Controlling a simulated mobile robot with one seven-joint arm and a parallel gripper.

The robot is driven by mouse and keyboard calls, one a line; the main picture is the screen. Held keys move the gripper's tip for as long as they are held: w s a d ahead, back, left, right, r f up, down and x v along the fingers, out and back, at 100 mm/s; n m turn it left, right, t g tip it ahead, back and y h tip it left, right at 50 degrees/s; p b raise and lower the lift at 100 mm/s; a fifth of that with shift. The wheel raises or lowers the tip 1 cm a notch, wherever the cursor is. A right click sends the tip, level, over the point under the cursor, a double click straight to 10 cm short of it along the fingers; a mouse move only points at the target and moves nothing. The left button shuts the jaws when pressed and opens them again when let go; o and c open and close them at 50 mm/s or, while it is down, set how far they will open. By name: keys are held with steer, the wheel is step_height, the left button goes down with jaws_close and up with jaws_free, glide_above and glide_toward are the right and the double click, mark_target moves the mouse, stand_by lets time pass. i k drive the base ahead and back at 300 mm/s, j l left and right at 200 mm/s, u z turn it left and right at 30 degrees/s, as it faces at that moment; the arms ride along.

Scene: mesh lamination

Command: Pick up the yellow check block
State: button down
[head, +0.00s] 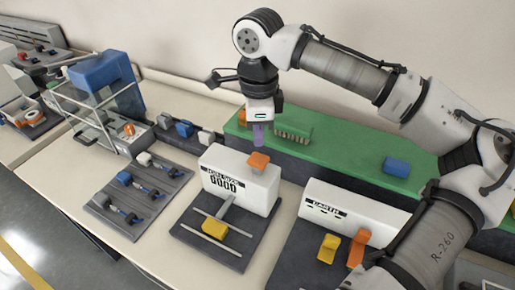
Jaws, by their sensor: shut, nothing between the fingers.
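Two yellow blocks show, and I cannot tell which is the check block. One yellow block (214,228) lies on the dark plate in front of the white display box, beside a light bar. The other yellow block (328,248) is at the lower middle, in front of the white EARTH box, left of an orange piece. My gripper (258,144) points down over the back of the display box, well above and behind both yellow blocks. It is shut and empty. An orange block (258,162) sits on the display box, close below the gripper in the picture.
The white display box (235,187) reads 0000. The white EARTH box (340,215) stands to its right. A green board (345,150) with a blue block (396,166) is behind. A dark tray (110,219) with several small parts lies left.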

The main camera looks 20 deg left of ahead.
mark_target(211, 226)
steer(key=k, duration=1)
